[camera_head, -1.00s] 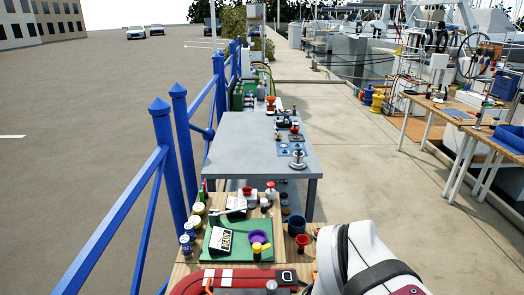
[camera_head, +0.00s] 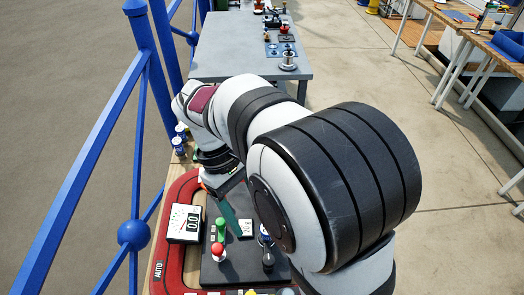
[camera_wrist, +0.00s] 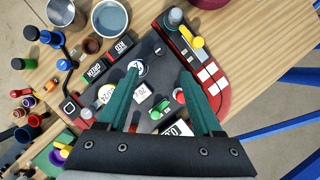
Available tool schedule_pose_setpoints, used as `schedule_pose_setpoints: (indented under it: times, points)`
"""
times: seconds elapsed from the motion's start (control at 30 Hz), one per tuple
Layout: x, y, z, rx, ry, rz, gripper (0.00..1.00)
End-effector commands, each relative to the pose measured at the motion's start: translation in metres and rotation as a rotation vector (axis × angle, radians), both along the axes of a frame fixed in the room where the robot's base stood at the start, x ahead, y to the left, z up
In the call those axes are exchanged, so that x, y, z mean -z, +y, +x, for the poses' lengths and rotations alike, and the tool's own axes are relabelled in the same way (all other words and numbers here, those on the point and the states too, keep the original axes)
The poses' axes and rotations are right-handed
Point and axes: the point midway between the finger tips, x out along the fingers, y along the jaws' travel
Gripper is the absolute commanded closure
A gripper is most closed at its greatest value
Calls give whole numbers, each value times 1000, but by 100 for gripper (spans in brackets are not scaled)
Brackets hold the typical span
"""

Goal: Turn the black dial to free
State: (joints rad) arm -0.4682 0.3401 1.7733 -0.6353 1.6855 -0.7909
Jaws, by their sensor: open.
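A dark control panel (camera_head: 218,272) in a red frame lies on the wooden bench; the panel also shows in the wrist view (camera_wrist: 110,72). What looks like the black dial (camera_head: 267,258) stands at its right in the head view. In the wrist view it seems to be the small dark knob on a white disc (camera_wrist: 138,67), close by the left fingertip; its setting is too small to read. My gripper (camera_wrist: 159,72) is open, its two green fingers reaching over the panel with nothing held between them. In the head view my arm partly hides the gripper (camera_head: 228,213).
A red button (camera_wrist: 180,95) and a green button (camera_wrist: 160,106) stand close by the right finger. A yellow-handled lever (camera_wrist: 190,39) is on the frame. A white gauge box (camera_head: 184,223) sits at the panel's left. Blue railing (camera_head: 133,235) runs left of the bench.

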Motion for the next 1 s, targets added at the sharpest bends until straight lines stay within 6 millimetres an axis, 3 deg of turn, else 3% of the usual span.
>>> schedule_pose_setpoints:
  times: [0.2, 0.43, 0.6, 0.87, 1.0]
  points:
    - [59, -19, -19, 3, 5, -2, 33]
    - [108, -33, -33, 6, 3, 0, 33]
    - [123, -37, -37, 7, 0, 0, 33]
    - [125, -37, -37, 6, -2, 1, 33]
    - [125, -37, -37, 6, -2, 1, 56]
